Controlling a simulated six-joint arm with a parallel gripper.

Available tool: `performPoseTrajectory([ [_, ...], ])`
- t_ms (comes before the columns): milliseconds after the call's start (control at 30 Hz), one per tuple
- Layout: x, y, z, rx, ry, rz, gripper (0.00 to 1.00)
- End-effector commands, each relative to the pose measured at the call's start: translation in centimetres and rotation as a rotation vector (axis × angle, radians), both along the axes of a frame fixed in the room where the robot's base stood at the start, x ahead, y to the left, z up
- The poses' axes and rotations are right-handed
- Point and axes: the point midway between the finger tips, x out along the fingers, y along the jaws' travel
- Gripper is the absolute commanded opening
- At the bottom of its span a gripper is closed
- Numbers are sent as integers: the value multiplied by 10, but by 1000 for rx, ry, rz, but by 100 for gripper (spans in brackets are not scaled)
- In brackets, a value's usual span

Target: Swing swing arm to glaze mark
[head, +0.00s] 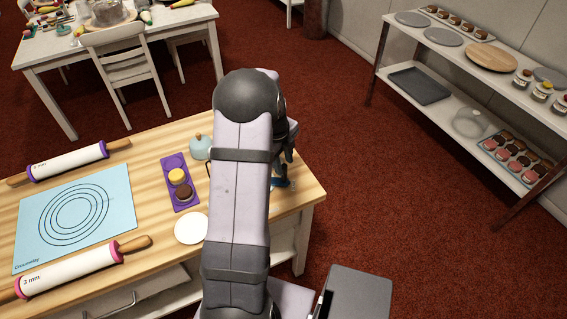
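My arm stands in the middle of the head view and covers the right part of the wooden worktable (142,144). My gripper (287,160) shows only as a dark piece at the right edge of my arm, low over the table's right end. Its fingers are too hidden to tell open from shut. A small blue piece (286,183) shows just below it, and I cannot tell whether they touch. A thin dark piece shows at the left edge of my arm. I cannot make out the swing arm or the glaze mark; they may be behind my arm.
A purple tray (167,160) holds a yellow and a brown round cake. Near it are a pale blue domed pot (200,147) and a white disc (191,228). Two rolling pins (75,160) flank a blue mat (112,236). A shelf rack (437,107) stands right, across open floor.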

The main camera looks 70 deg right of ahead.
Motion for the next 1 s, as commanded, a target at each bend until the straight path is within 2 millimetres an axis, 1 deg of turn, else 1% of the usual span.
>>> performPoseTrajectory([
  [233, -1, 1, -1, 4, 2, -1, 33],
  [367, -1, 1, 2, 4, 2, -1, 33],
  [567, -1, 2, 17, 5, 2, -1, 33],
  [1000, -1, 2, 57, 5, 3, 0, 33],
])
